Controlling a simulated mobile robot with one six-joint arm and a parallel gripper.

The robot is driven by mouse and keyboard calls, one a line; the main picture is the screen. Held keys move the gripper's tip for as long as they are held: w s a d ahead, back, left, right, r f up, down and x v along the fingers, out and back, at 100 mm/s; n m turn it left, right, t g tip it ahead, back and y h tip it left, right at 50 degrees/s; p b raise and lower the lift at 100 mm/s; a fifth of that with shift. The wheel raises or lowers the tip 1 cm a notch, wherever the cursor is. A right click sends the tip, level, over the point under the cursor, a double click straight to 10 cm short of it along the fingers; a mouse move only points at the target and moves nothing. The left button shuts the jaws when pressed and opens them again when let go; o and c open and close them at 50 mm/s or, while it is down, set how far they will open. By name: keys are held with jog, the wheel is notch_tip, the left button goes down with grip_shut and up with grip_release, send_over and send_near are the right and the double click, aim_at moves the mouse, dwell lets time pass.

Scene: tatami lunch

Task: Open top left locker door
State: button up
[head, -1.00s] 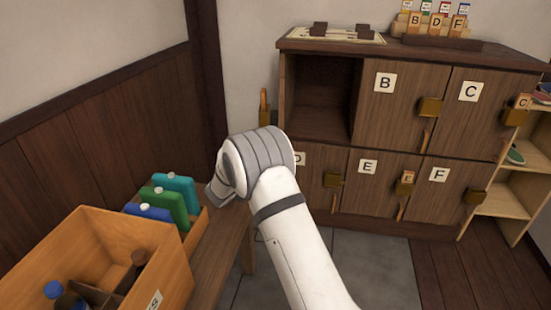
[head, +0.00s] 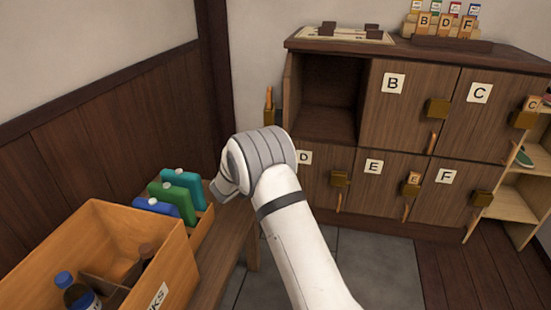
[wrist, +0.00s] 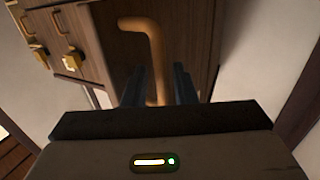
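The wooden locker (head: 410,225) stands at the right in the head view. Its top left compartment (head: 328,95) is open and looks empty. The top left door (head: 290,95) is swung out to the left and shows nearly edge-on, with its wooden handle (head: 268,98) sticking out. In the wrist view, a door panel (wrist: 190,45) carries a bent wooden handle (wrist: 155,45). My gripper (wrist: 160,85) has its two dark fingers apart, one on each side of the handle's lower part, with small gaps visible. In the head view my wrist hides the gripper.
Doors B (head: 400,110), C (head: 480,120) and the lower doors are closed, with brass locks. Grey floor (head: 370,265) is clear before the locker.

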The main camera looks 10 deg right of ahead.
jog(key=shift+a, duration=0.1)
jog(key=p+v, duration=0.2)
jog(key=v, duration=0.5)
jog(key=shift+s+a, duration=0.2)
jog(key=shift+s, duration=0.05)
